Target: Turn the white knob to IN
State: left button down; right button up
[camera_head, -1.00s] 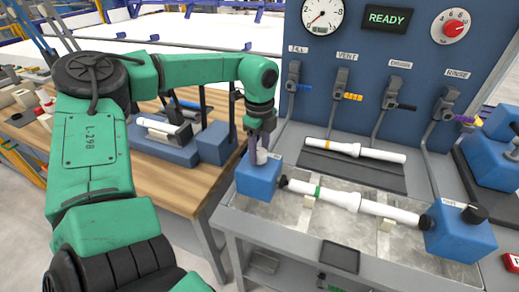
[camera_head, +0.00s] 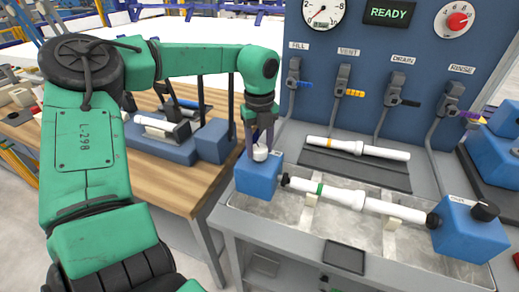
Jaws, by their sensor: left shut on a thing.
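The white knob (camera_head: 260,153) sits on top of the left blue block (camera_head: 257,178). My left gripper (camera_head: 259,147) points down over the block and is shut on the knob, with its fingers on either side of it. The knob's marking and the IN label are too small or hidden to read. My right gripper does not show.
A white pipe with a green band (camera_head: 342,195) lies between the left block and a right blue block (camera_head: 470,232) with a black knob (camera_head: 485,210). Another pipe (camera_head: 357,148) lies on a dark mat behind. Valve levers (camera_head: 343,85) line the blue panel, whose display reads READY.

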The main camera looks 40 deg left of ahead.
aim_at(260, 148)
pick_arm(q)
jog(key=m, duration=0.5)
jog(key=shift+m+b, duration=0.3)
jog(key=shift+b, duration=0.1)
jog(key=m, duration=0.6)
jog(key=shift+r, duration=0.1)
jog(key=m, duration=0.6)
jog(key=shift+m, duration=0.4)
jog(key=m, duration=0.5)
jog(key=shift+p, duration=0.4)
jog(key=shift+m, duration=0.4)
jog(key=shift+c, duration=1.4)
grip_release()
notch_tip(260, 148, up, 14)
jog(key=shift+r, duration=0.25)
